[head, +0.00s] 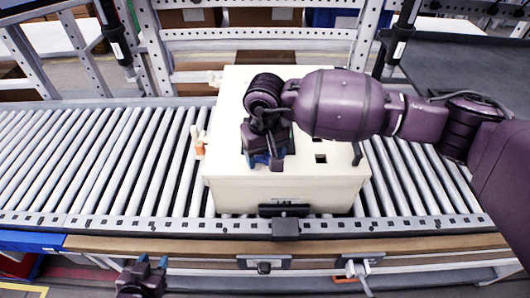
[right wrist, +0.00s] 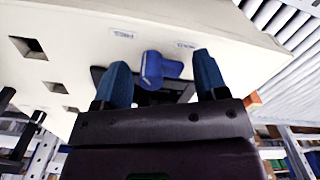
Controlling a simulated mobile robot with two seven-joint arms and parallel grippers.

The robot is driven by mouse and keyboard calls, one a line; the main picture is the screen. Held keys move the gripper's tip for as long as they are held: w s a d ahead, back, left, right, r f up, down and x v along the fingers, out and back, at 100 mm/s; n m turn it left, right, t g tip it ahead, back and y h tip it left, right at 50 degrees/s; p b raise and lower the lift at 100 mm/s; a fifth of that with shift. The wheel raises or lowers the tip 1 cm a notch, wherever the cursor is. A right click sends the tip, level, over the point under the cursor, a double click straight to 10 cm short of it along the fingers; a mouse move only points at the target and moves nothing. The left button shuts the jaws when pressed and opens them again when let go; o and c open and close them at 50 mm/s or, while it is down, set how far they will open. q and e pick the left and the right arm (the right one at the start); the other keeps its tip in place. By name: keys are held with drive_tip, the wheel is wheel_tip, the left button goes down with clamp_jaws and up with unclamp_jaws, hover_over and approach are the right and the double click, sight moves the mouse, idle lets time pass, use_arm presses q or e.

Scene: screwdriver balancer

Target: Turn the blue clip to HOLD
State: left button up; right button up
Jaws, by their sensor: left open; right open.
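The blue clip (right wrist: 152,69) sits on the face of the cream-white box (head: 240,190), near two small printed labels (right wrist: 185,45) too blurred to read for certain. In the right wrist view the clip shows between the two blue fingertips of my right gripper, with a gap on each side. My right gripper (head: 265,161) is open over the box top and hides the clip in the head view. My left gripper (head: 152,263) is open and empty, low at the left, in front of the conveyor and away from the box.
The box stands on a roller conveyor (head: 90,160) with clear rollers at the left. Square holes (head: 320,158) show in the box top. An orange and white part (head: 198,143) is at its left side. A dark block (head: 285,226) is at the conveyor's front rail. Metal frame posts stand behind.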

drive_tip(key=c, duration=0.8)
use_arm(q)
drive_tip(key=shift+s+a+f, duration=0.15)
drive_tip(key=shift+s+f, duration=0.05)
drive_tip(key=shift+s, duration=0.1)
